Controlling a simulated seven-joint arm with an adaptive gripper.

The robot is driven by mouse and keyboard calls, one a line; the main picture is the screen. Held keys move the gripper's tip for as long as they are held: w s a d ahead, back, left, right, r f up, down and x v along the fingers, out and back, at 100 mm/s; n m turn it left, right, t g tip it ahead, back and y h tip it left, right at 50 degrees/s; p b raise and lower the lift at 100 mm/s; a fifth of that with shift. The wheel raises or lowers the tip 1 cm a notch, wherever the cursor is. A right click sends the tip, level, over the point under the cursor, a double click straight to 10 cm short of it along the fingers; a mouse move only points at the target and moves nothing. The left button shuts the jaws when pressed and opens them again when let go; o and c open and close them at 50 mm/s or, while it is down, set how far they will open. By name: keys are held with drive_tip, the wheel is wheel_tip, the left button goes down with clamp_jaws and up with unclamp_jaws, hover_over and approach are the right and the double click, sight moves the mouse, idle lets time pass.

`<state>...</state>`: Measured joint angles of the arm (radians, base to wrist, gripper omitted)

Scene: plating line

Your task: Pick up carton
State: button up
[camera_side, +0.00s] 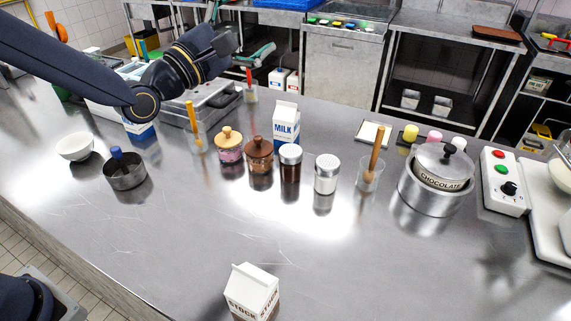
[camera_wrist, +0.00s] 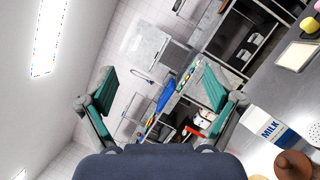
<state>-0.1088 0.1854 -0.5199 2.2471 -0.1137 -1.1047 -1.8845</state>
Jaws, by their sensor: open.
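A white and blue milk carton (camera_side: 286,125) stands upright on the steel counter, behind the row of jars. It also shows at the right of the wrist view (camera_wrist: 267,128), outside the fingers. A second white carton (camera_side: 252,290), lettered STOCK, stands at the front edge of the side view, its lower part cut off. My gripper (camera_side: 245,30) is raised above the far side of the counter, up and left of the milk carton. In the wrist view its two green-padded fingers (camera_wrist: 160,84) are spread wide with nothing between them.
Lidded jars (camera_side: 259,155) stand just in front of the milk carton. A glass with a wooden tool (camera_side: 370,178) and a steel pot (camera_side: 435,190) are to the right.

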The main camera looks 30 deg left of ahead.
drive_tip(key=w+f+n+t+y, duration=0.2)
drive_tip(key=w+f+n+y, duration=0.2)
drive_tip(key=f+n, duration=0.65)
drive_tip(key=n+g+y, duration=0.3)
drive_tip(key=n+g, duration=0.1)
drive_tip(key=n, duration=0.2)
approach(286, 104)
drive_tip(key=w, duration=0.4)
drive_tip(key=shift+f, duration=0.15)
drive_tip(key=w, duration=0.6)
drive_tip(key=shift+w+a, duration=0.15)
drive_tip(key=shift+a, duration=0.15)
drive_tip(key=shift+c, duration=0.3)
clamp_jaws()
